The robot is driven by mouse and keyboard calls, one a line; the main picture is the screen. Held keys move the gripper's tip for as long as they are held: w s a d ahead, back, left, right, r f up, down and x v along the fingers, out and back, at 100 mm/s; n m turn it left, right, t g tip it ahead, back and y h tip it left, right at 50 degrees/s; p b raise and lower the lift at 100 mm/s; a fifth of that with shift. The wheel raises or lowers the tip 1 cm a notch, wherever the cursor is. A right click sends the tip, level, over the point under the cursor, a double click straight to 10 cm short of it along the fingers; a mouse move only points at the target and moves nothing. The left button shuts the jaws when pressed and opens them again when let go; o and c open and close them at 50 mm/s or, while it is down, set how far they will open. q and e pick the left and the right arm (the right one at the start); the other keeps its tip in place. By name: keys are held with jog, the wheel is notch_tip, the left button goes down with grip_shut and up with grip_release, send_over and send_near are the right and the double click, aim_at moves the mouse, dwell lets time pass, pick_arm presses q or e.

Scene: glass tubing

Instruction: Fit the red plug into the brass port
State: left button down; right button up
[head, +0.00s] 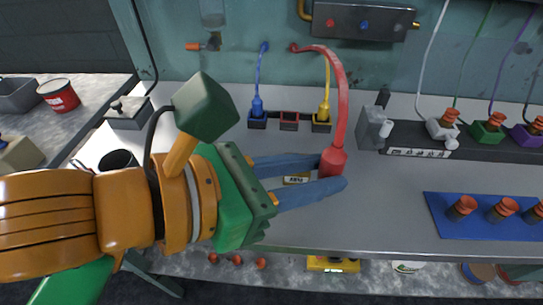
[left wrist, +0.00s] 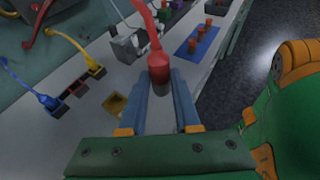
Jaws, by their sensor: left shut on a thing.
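The red plug (head: 332,161) is held between the blue fingertips of my left gripper (head: 335,170), above the bench. It also shows in the left wrist view (left wrist: 159,70), with its red hose rising from its back end. A square brass port (left wrist: 117,103) lies on the bench beside the fingers in the left wrist view. In the head view, a small labelled brass-edged plate (head: 296,179) shows between the fingers, partly hidden by them. The plug is apart from the brass port. My right gripper is not in view.
Blue (head: 257,117) and yellow (head: 321,119) plugs sit in sockets, with an empty red-rimmed socket (head: 289,121) between them. A grey block (head: 374,128) and a strip with several coloured plugs stand right. A blue mat (head: 470,231) holds orange-capped pieces. The bench's front middle is clear.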

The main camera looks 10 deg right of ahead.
pick_arm(q)
jog(key=w+f+p, duration=0.1)
jog(key=w+f, duration=0.2)
jog(key=w, duration=0.1)
jog(key=w+d+f+p, duration=0.1)
jog(key=w+f, duration=0.1)
jog(key=w, duration=0.2)
jog(key=w+f+p, duration=0.1)
jog(key=w+f, duration=0.2)
jog(key=w, duration=0.1)
jog(key=shift+w+d+f+p, duration=0.15)
jog(key=shift+w+f+p, duration=0.1)
jog(key=shift+f+p, duration=0.05)
jog(key=f, duration=0.3)
jog(key=shift+w+f+p, duration=0.3)
jog(key=shift+w+f, duration=0.05)
jog(key=shift+s+f, duration=0.2)
jog(key=shift+f, duration=0.1)
jog(key=shift+w+f, duration=0.1)
jog(key=shift+w, duration=0.1)
jog(key=c, duration=1.1)
grip_release()
jog(key=shift+w, duration=0.15)
jog(key=o, duration=0.5)
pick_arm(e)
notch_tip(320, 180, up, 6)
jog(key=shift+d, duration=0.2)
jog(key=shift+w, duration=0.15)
pick_arm(q)
jog(key=shift+r, duration=0.2)
